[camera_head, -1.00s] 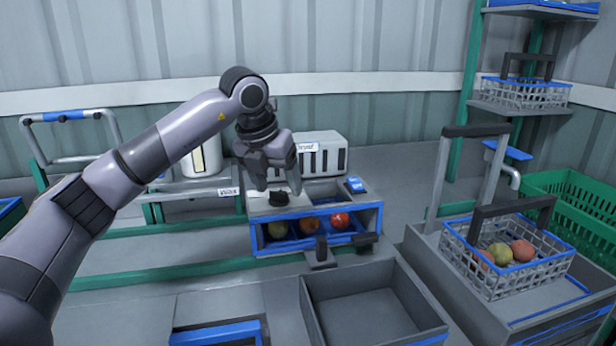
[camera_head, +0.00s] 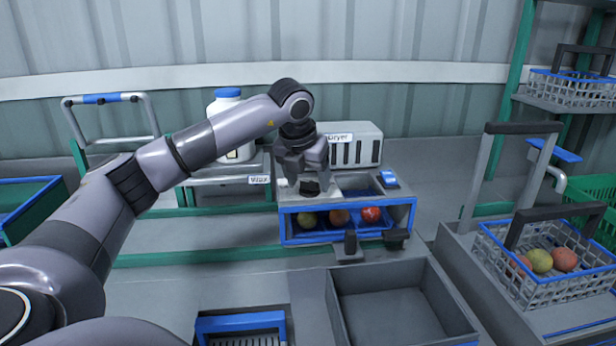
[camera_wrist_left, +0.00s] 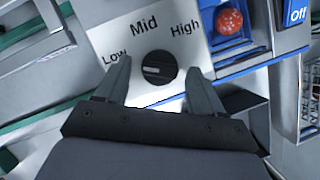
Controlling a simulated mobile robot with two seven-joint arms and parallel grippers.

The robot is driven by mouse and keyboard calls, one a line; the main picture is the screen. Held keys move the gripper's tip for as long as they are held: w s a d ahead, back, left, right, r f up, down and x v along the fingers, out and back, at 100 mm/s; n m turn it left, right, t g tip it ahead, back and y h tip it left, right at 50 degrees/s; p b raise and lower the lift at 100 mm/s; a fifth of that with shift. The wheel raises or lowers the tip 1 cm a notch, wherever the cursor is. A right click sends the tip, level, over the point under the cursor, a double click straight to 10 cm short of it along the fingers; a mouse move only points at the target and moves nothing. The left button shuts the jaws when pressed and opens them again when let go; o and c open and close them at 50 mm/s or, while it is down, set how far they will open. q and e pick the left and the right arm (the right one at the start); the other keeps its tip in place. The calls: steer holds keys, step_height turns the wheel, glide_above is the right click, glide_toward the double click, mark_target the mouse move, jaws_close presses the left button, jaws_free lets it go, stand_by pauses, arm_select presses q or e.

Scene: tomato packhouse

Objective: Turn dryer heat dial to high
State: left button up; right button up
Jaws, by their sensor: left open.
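The dryer (camera_head: 352,148) stands at the back, labelled "Dryer", with a blue-framed tray section in front holding fruit. Its black round heat dial (camera_wrist_left: 159,69) sits on a pale panel marked Low, Mid and High. The dial's white mark lies on its left side, toward Low. The dial also shows in the head view (camera_head: 309,188). My left gripper (camera_head: 308,183) is above the panel, pointing down. In the wrist view its open fingers (camera_wrist_left: 160,80) are either side of the dial, with visible gaps. My right gripper is not in view.
A blue "Off" switch (camera_wrist_left: 297,14) is right of the panel. A white blue-capped container (camera_head: 228,125) and a "Wax" label (camera_head: 259,180) are to the left. An empty grey bin (camera_head: 392,307) is in front. A wire basket (camera_head: 556,284) with fruit stands at right.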

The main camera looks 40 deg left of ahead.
arm_select(q)
steer(key=c, duration=1.1)
steer(key=shift+o, duration=0.2)
